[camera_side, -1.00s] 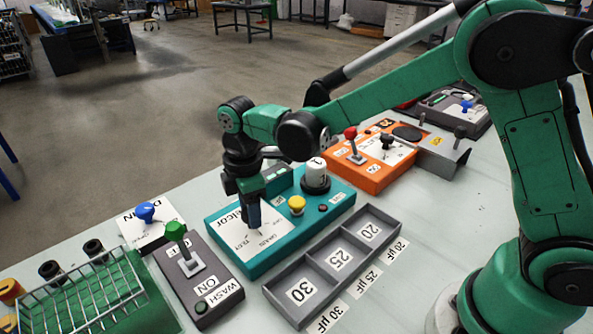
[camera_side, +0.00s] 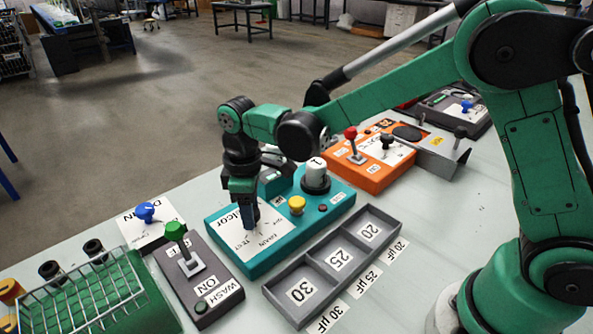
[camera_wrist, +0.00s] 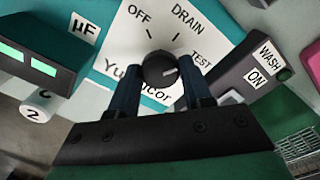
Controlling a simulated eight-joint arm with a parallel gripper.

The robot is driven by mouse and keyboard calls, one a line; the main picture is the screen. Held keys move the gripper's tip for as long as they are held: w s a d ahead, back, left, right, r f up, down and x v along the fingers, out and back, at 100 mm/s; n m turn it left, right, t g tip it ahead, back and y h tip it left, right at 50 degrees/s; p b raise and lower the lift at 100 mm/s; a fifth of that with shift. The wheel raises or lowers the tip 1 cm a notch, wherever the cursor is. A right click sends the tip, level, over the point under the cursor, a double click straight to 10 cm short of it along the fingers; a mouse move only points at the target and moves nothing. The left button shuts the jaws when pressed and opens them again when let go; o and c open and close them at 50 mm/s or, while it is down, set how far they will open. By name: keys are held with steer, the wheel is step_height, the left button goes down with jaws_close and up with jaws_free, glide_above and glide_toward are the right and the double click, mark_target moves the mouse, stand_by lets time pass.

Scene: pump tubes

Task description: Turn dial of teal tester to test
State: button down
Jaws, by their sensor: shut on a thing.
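The teal tester (camera_side: 278,262) sits on the bench in the side view, with a white dial plate (camera_side: 262,246) on its left part. In the wrist view the plate (camera_wrist: 133,30) reads OFF, DRAIN and TEST. The dial (camera_wrist: 160,68) is a round black knob; its light mark lies on its right side, roughly towards TEST (camera_wrist: 202,60). My gripper (camera_wrist: 160,78) is shut on the dial, one finger on each side. In the side view my gripper (camera_side: 251,222) points down at the plate and hides the dial.
A white cylinder (camera_side: 316,172) and a yellow button (camera_side: 297,204) stand on the tester. A grey wash box with a green-topped lever (camera_side: 175,231) is to the left. A grey sorting tray (camera_side: 318,262) lies in front. An orange box (camera_side: 372,177) is behind right.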

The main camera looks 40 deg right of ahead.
steer(key=m, duration=0.6)
stand_by(0.6)
steer(key=shift+c, duration=1.9)
jaws_free()
steer(key=shift+r, duration=2.85)
